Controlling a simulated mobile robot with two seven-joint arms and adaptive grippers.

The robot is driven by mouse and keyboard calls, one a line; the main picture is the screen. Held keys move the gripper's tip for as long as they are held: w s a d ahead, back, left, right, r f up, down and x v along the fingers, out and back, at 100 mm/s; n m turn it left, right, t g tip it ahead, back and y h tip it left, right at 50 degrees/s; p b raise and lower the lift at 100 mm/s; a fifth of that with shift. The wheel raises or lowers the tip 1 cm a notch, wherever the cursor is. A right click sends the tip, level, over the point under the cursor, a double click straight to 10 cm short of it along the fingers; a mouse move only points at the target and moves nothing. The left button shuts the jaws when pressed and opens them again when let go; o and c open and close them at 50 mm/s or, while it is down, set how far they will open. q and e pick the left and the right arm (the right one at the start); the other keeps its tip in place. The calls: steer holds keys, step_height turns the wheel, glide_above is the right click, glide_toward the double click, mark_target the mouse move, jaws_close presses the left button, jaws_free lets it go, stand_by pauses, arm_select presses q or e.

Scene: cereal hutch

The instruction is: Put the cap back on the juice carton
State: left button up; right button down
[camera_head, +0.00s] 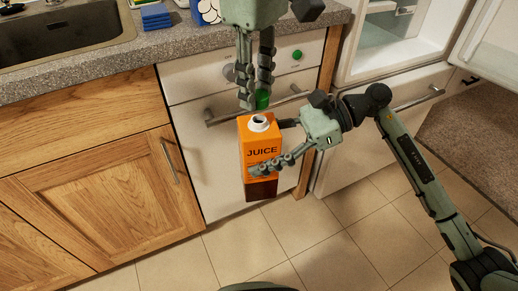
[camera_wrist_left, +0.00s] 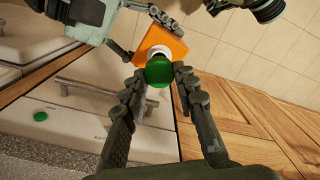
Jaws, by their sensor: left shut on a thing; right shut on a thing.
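The orange juice carton (camera_head: 262,150) is upright in front of the drawers, with an open white spout (camera_head: 259,123) on top. My right gripper (camera_head: 277,146) is shut around the carton from the right and holds it in the air. My left gripper (camera_head: 254,100) points down above the carton, shut on the green cap (camera_head: 262,99). The cap is just above the spout, apart from it in the head view. In the left wrist view the cap (camera_wrist_left: 159,71) sits between the fingertips and overlaps the spout of the carton (camera_wrist_left: 160,44).
White drawers with a metal handle (camera_head: 222,118) are close behind the carton. A green round thing (camera_head: 297,54) is on the upper drawer front. The counter (camera_head: 183,42) with a sink is behind left. An open fridge (camera_head: 400,40) is at right. Tiled floor (camera_head: 310,235) below is clear.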

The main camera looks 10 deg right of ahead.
mark_target(260, 138)
arm_select(q)
steer(key=shift+f, duration=0.6)
steer(key=shift+s, duration=0.1)
steer(key=shift+f, duration=0.85)
steer(key=shift+f, duration=0.6)
stand_by(0.4)
